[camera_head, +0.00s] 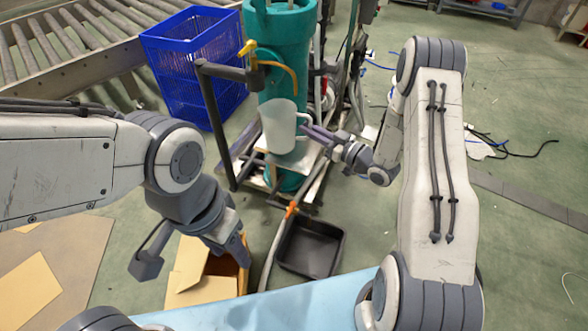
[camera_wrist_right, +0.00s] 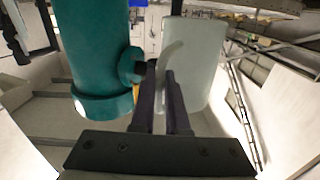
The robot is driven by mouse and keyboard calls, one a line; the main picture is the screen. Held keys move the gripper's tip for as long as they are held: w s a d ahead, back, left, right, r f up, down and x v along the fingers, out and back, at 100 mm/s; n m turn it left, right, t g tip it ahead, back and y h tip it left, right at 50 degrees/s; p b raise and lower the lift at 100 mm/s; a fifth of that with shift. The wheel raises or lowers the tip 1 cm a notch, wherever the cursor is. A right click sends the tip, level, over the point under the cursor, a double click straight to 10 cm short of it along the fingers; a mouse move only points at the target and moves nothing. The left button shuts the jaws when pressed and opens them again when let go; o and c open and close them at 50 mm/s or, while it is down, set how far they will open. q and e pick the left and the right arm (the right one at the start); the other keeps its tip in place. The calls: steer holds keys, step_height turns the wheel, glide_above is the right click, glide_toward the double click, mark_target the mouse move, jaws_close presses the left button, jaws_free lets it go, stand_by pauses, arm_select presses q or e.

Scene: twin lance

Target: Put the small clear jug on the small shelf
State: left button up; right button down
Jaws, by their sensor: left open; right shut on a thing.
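The small clear jug (camera_head: 279,128) looks whitish and translucent and is upright in front of the teal column. My right gripper (camera_head: 309,131) is shut on its handle from the right. The wrist view shows the jug (camera_wrist_right: 203,60) with its handle between the two dark fingers of that gripper (camera_wrist_right: 163,82). The small shelf (camera_head: 298,158) is a pale plate on the column, right below the jug. The jug hides part of it, and I cannot tell whether its base touches the plate. My left gripper (camera_head: 193,260) is open and empty, low on the left.
The teal column (camera_head: 283,45) carries a yellow tap and hose (camera_head: 283,68) above the jug. A blue crate (camera_head: 187,62) stands to the left. A black tray (camera_head: 311,247) and an open cardboard box (camera_head: 203,277) are lower down. Frame bars surround the column.

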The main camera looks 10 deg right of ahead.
steer(key=w+d+f+h+b, duration=0.1)
steer(key=w+d+f+b, duration=0.2)
steer(key=f+b, duration=0.15)
step_height(320, 180, up, 8)
steer(key=w+d+m+t+h, duration=0.2)
steer(key=m+h, duration=0.1)
step_height(320, 180, down, 10)
steer(key=shift+a+r+b, duration=0.1)
steer(key=shift+r+b, duration=0.1)
steer(key=shift+b, duration=0.75)
arm_select(q)
step_height(320, 180, down, 8)
steer(key=shift+f, duration=0.15)
arm_select(e)
steer(key=shift+r, duration=0.1)
arm_select(q)
steer(key=shift+f, duration=0.1)
steer(key=shift+f+b, duration=0.45)
arm_select(e)
steer(key=shift+f, duration=0.65)
steer(key=c, duration=0.9)
jaws_free()
